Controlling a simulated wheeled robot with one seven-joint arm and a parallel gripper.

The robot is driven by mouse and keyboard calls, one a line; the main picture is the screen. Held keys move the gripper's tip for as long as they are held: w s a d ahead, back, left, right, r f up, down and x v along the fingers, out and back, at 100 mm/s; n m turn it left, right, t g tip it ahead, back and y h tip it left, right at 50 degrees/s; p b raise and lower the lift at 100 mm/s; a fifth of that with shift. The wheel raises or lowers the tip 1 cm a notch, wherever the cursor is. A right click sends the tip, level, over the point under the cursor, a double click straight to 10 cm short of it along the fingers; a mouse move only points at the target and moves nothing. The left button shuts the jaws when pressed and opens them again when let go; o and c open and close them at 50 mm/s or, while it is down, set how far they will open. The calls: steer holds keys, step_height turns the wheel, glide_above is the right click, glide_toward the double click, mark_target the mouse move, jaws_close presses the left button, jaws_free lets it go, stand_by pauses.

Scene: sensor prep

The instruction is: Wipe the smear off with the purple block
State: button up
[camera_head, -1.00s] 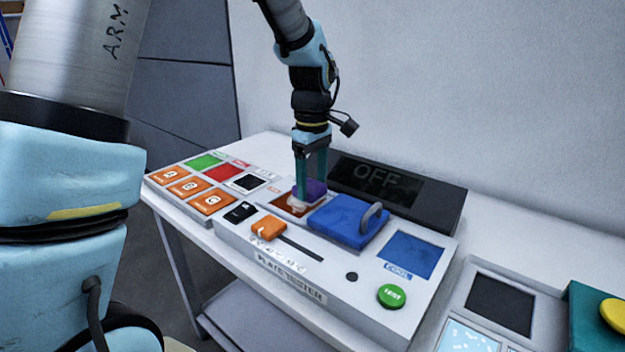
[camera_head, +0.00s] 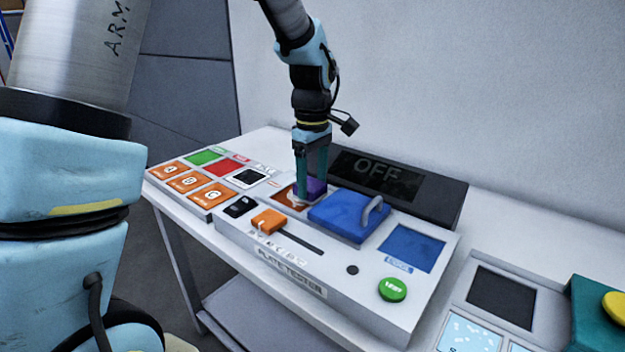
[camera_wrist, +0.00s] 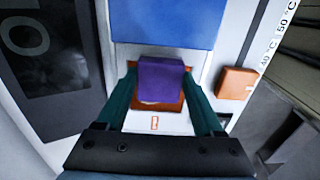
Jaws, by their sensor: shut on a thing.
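The purple block (camera_head: 315,188) is between the fingers of my gripper (camera_head: 311,180), which is shut on it. The block is down at an orange-brown square plate (camera_head: 281,195) on the plate tester, left of the blue lid. A whitish patch (camera_head: 297,200), perhaps the smear, shows beside the block's lower edge. In the wrist view the purple block (camera_wrist: 161,80) sits between the teal fingers of my gripper (camera_wrist: 165,85) and covers most of the orange-brown plate (camera_wrist: 160,107). Whatever lies under the block is hidden.
The blue lid with a grey handle (camera_head: 348,217) is close on the right. The display reading OFF (camera_head: 376,178) stands behind. An orange slider (camera_head: 268,221) and black switch (camera_head: 240,207) are in front. A green button (camera_head: 392,289) is at the front right, and colored pads (camera_head: 222,168) are at the left.

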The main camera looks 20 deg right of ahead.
steer(key=shift+f, duration=0.55)
steer(key=shift+w+a+r+p, duration=0.15)
steer(key=shift+w+a, duration=0.1)
steer(key=shift+w, duration=0.2)
steer(key=shift+w+a+f+p, duration=0.1)
steer(key=shift+w+a, duration=0.2)
steer(key=shift+w, duration=0.2)
steer(key=shift+w+a+r+p, duration=0.15)
steer(key=shift+w+a, duration=0.1)
steer(key=shift+w, duration=0.2)
steer(key=shift+w+a+f+p, duration=0.1)
steer(key=shift+w+a+p, duration=0.2)
steer(key=shift+w+a, duration=0.45)
steer(key=shift+w+a+f+p, duration=0.1)
steer(key=shift+w+a+p, duration=0.2)
steer(key=shift+w, duration=0.85)
steer(key=shift+s+d, duration=0.1)
steer(key=shift+s, duration=0.05)
